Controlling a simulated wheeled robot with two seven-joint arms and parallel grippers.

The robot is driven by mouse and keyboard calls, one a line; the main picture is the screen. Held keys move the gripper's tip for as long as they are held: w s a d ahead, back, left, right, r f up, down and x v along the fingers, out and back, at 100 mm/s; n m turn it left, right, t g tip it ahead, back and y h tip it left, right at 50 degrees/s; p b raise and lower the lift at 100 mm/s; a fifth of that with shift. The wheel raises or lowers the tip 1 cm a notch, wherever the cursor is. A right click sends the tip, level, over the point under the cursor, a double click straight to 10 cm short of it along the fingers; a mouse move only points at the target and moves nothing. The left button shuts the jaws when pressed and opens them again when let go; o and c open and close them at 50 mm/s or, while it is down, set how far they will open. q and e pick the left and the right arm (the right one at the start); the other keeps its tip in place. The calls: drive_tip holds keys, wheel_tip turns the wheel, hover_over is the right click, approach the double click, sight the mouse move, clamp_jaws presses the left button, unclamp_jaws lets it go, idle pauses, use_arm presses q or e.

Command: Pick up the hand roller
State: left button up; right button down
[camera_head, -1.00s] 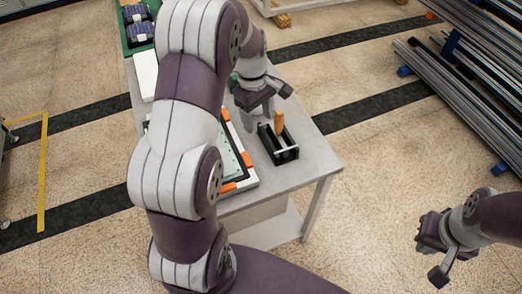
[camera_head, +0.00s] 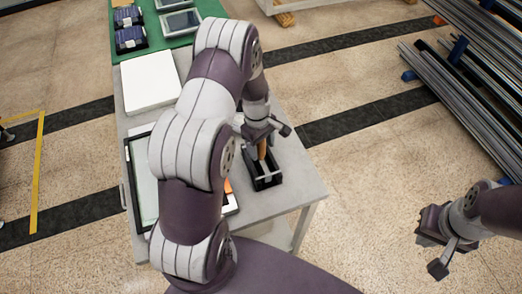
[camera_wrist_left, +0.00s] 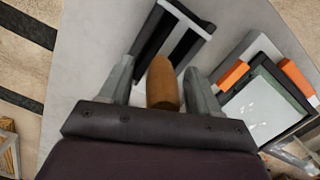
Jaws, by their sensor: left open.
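The hand roller's tan-orange handle (camera_head: 262,149) stands up from a black holder (camera_head: 266,181) on the grey table. The roller end is hidden or too small to make out in the holder. My left gripper (camera_head: 263,139) is over the handle. In the left wrist view the handle (camera_wrist_left: 162,86) stands between the two grey fingers of my left gripper (camera_wrist_left: 160,88), with a gap on each side. The black holder (camera_wrist_left: 151,40) is just beyond the fingertips. My right gripper (camera_head: 436,246) hangs off to the right, empty, its fingers apart, away from the table.
A framed panel (camera_wrist_left: 262,108) with orange blocks lies beside the holder, partly hidden by my left arm in the head view. A white slab (camera_head: 150,80) and a green mat (camera_head: 172,51) with devices lie farther back. Metal bars (camera_head: 470,100) are stacked at the right.

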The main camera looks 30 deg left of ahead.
use_arm(q)
drive_tip(key=shift+s+r, duration=0.1)
drive_tip(key=shift+s, duration=0.05)
drive_tip(key=shift+s+d+r, duration=0.1)
drive_tip(key=c, duration=0.4)
clamp_jaws()
use_arm(e)
drive_tip(key=shift+s+d, duration=0.1)
drive_tip(key=shift+s, duration=0.1)
use_arm(q)
drive_tip(key=shift+w+r, duration=0.2)
drive_tip(key=r, duration=0.2)
drive_tip(key=s+r+b, duration=0.1)
drive_tip(key=r, duration=0.1)
drive_tip(key=s+d+r+b, duration=0.1)
drive_tip(key=s+d+r, duration=0.2)
drive_tip(key=s+r, duration=0.3)
drive_tip(key=s, duration=0.4)
drive_tip(key=shift+s+r+b, duration=0.25)
drive_tip(key=shift+r+b, duration=0.05)
drive_tip(key=shift+b, duration=0.05)
use_arm(e)
wheel_tip(320, 180, down, 3)
drive_tip(key=shift+r, duration=0.15)
